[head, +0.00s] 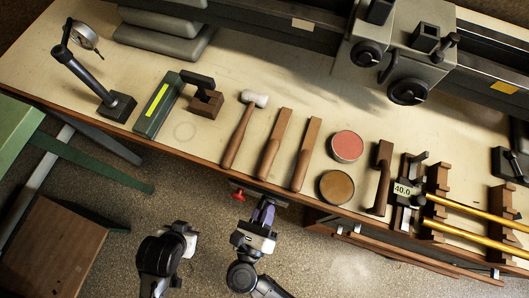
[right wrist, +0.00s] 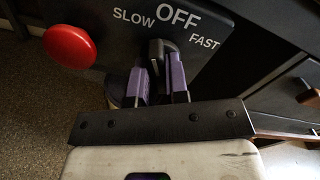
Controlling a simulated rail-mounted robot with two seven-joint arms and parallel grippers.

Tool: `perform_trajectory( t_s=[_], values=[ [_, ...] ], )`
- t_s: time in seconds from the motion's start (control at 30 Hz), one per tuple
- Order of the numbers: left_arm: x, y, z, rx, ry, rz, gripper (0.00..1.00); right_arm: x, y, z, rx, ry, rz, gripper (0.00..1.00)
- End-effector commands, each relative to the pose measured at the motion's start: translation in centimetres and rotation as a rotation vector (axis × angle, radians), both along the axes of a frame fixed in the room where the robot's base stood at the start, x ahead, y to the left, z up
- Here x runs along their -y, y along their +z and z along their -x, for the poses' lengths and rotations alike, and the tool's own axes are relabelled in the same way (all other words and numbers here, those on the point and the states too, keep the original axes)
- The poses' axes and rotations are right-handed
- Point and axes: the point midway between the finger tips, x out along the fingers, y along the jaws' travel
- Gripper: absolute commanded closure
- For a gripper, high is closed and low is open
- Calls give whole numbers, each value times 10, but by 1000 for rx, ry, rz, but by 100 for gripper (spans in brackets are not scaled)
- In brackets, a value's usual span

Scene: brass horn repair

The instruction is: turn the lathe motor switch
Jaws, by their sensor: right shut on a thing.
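The lathe motor switch is a black knob (right wrist: 157,49) on a dark panel (right wrist: 225,22) marked SLOW, OFF and FAST, in the right wrist view. The knob sits just below the word OFF. My right gripper (right wrist: 159,78) has its two purple fingers on either side of the knob and is shut on it. In the head view my right gripper (head: 264,212) is at the bench's front edge, where the knob is hidden. A red round button (right wrist: 69,46) is left of the knob; it also shows in the head view (head: 238,194). My left gripper (head: 186,232) hangs left of the right one, fingers unclear.
The bench (head: 300,85) holds a mallet (head: 244,130), wooden tools, a red-topped tin (head: 347,146), a brown-topped tin (head: 337,187) and brass tubes (head: 475,240) on wooden supports. The lathe (head: 405,50) stands at the back. Open floor lies in front.

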Motion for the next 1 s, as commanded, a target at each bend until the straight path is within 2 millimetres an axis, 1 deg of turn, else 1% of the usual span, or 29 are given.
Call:
perform_trajectory(
  t_s=[0.03, 0.3, 0.53, 0.93, 0.97, 1.0],
  values=[
    [-1, 9, 0, 0, -1, -2, 100, 0, 4, 1, -12, -1, 26, 100],
    [-2, 23, 0, 0, -4, -5, 100, 0, 2, 0, -48, 0, 132, 100],
    [-1, 26, 0, 1, -2, -4, 100, 0, 1, 0, -59, 1, 168, 100],
    [2, 26, 0, 0, 6, 8, 100, 0, 0, 0, -60, 1, 172, 100],
    [2, 26, 0, 0, 6, 8, 100, 0, 0, 0, -60, 1, 172, 82],
    [2, 26, 0, 0, 6, 8, 100, 0, 0, 0, -60, 1, 171, 78]
  ],
)
